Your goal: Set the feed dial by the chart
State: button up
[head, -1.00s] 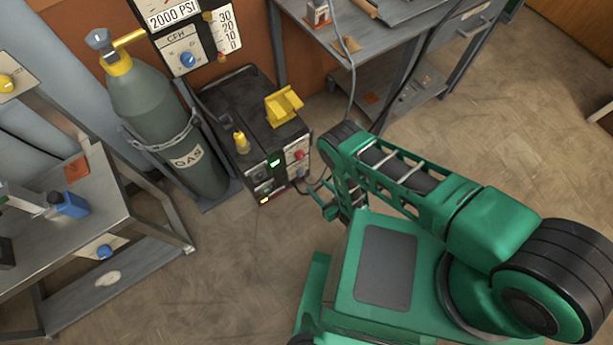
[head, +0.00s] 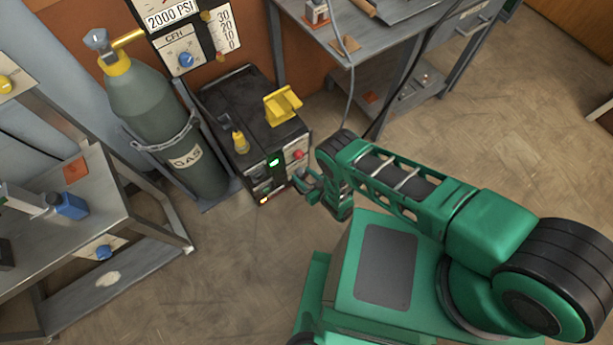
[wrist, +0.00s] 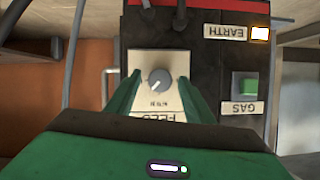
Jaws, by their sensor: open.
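The feed dial (wrist: 159,79) is a grey round knob with a light pointer mark, on a cream plate lettered FEED. It shows upside down in the wrist view. My gripper (wrist: 157,93) is open, with its green fingers in front of the plate, one to each side of the knob in the picture. I cannot tell how far the fingertips are from the knob. In the head view my gripper (head: 306,183) is at the front of the dark welding machine (head: 250,105), and the feed dial cannot be made out there. I see no chart that I can identify.
A red knob (head: 298,155) and green display (head: 274,162) are on the machine's front. A gas cylinder (head: 165,125) stands left. Open floor lies right.

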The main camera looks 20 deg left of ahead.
jog(key=c, duration=1)
jog(key=shift+s+a+n+t+h, duration=0.1)
jog(key=shift+n+t+h, duration=0.3)
jog(key=shift+n, duration=0.25)
jog(key=shift+s+a+n+t+h, duration=0.1)
jog(key=shift+n+t+h, duration=0.25)
jog(key=shift+n, duration=0.3)
jog(key=shift+c, duration=0.2)
jog(key=o, duration=1)
jog(key=shift+o, duration=0.2)
jog(key=shift+d, duration=0.1)
